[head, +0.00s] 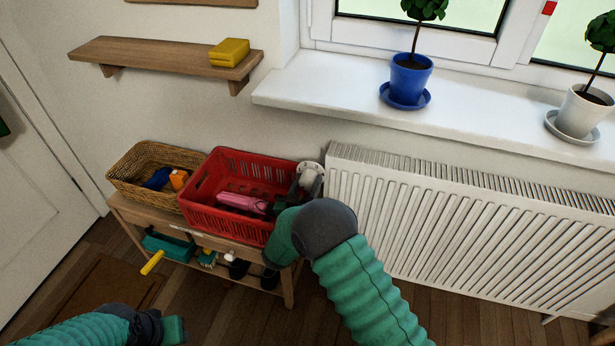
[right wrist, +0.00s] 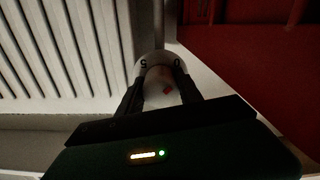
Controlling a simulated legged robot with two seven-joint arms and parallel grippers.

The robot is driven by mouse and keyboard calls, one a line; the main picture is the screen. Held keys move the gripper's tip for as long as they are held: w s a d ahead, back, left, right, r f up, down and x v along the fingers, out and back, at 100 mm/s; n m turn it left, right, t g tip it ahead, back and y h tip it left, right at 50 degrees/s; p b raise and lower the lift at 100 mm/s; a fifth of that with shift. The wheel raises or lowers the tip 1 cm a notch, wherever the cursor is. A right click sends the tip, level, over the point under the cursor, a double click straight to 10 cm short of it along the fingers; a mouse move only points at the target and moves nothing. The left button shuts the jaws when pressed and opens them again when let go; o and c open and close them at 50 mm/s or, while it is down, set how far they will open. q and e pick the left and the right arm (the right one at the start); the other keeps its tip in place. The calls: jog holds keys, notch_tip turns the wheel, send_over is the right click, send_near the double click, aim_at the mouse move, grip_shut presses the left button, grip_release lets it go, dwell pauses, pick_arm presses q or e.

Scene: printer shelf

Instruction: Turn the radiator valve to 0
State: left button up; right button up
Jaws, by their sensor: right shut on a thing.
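The radiator valve (head: 311,172) is a white round knob at the left end of the white radiator (head: 430,215). In the right wrist view the valve (right wrist: 158,78) sits between my dark fingers, with a "5" and a "0" on its white collar and a small red mark on the knob. The red mark lies nearer the "0" side; its exact alignment is unclear. My right gripper (head: 299,190) is shut on the valve, and it also shows in the right wrist view (right wrist: 160,88). My left gripper (head: 172,330) is low at the left, its fingers not clearly visible.
A red crate (head: 228,222) with a pink item stands close left of the valve, on a wooden bench (head: 130,209). A wicker basket (head: 125,183) is beside it. The white windowsill (head: 330,92) with potted plants overhangs the radiator.

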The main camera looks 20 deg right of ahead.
jog(key=shift+r+n, duration=0.1)
jog(key=shift+n, duration=0.2)
jog(key=shift+f, duration=0.2)
jog(key=o, duration=1.4)
jog(key=shift+a, duration=0.1)
jog(key=shift+c, duration=0.2)
pick_arm(q)
jog(key=shift+r, duration=0.4)
